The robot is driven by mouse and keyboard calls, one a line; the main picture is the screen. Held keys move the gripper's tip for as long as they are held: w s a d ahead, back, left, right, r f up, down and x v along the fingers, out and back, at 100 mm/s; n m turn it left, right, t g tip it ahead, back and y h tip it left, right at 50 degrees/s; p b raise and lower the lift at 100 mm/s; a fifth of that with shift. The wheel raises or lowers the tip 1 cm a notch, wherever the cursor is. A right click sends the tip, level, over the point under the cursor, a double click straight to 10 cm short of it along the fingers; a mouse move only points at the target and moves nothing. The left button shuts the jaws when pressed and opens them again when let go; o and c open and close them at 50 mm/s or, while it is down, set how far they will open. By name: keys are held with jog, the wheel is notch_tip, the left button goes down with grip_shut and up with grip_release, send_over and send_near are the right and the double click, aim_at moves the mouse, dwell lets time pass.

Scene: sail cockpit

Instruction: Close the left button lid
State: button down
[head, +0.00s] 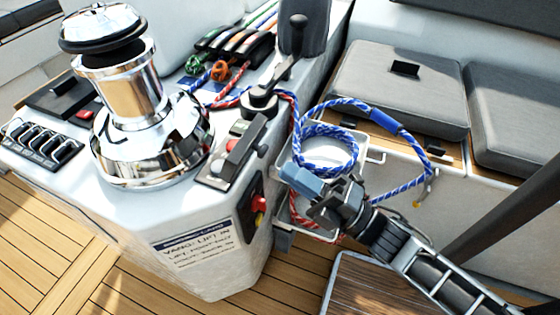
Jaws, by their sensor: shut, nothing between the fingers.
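A dark flat lid (52,92) sits on the white console at the left, beside a red button (85,114). It looks swung back off the button, though its exact angle is hard to tell. A second dark lid (246,142) stands tilted on a grey plate at the console's right edge, with another small red button beside it. My gripper (288,171) has blue-grey fingers that are shut and empty. It is right of the console, well away from the left lid and closer to the right one. The big winch stands between my gripper and the left lid.
A chrome winch (150,130) rises from the console. A switch panel (40,140) is at the left, a lever (290,60) and rope clutches (240,40) behind. A blue rope coil (330,150) hangs behind my gripper. Grey cushions (400,85) lie at right.

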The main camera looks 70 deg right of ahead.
jog(key=shift+x, duration=1.65)
jog(key=shift+r+p, duration=0.1)
jog(key=shift+p, duration=0.2)
jog(key=shift+r+g+p, duration=0.15)
jog(key=shift+g+p, duration=0.15)
jog(key=shift+p, duration=0.4)
